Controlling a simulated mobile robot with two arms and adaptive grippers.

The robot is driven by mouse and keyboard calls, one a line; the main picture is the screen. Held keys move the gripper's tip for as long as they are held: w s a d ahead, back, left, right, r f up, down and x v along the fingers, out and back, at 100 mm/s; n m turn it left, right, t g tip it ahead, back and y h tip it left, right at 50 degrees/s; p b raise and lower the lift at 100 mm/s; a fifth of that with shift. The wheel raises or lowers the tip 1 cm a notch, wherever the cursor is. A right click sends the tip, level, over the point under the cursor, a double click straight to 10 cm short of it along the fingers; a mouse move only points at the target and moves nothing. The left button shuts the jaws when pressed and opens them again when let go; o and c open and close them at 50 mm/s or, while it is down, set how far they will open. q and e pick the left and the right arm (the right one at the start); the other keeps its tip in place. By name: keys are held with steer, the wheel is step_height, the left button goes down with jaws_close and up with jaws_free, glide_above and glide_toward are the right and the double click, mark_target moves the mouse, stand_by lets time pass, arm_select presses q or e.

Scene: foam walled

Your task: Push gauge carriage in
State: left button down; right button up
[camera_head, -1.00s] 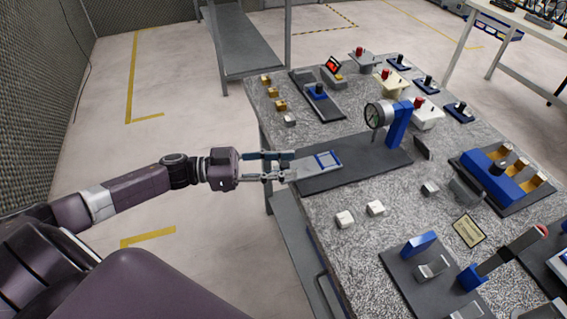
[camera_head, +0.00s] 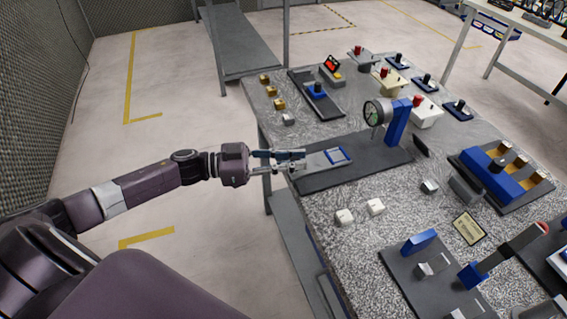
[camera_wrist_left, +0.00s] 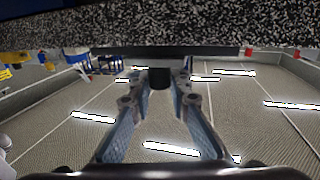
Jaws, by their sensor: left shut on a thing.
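The gauge carriage (camera_head: 318,161) is a light grey slide with a blue-framed pad at its inner end. It lies on a dark base plate (camera_head: 375,160) on the granite bench. A round dial gauge (camera_head: 374,113) on a blue post (camera_head: 398,122) stands beyond the pad. My left gripper (camera_head: 296,161) is at the carriage's outer end, shut on it. In the left wrist view, a dark block (camera_wrist_left: 159,77) of the carriage shows between the fingertips of the left gripper (camera_wrist_left: 160,85). My right gripper is not in view.
White blocks (camera_head: 376,207) lie in front of the base plate. Behind it are a blue-knobbed slide fixture (camera_head: 317,92) and yellow blocks (camera_head: 279,104). A blue fixture (camera_head: 490,172) stands at right. The floor left of the bench is open.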

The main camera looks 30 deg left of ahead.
mark_target(315, 161)
arm_select(q)
steer(key=w+d, duration=0.4)
steer(key=shift+w, duration=0.25)
steer(key=c, duration=1.8)
jaws_free()
steer(key=shift+a, duration=0.1)
steer(key=shift+v, duration=6)
steer(key=shift+o, duration=0.2)
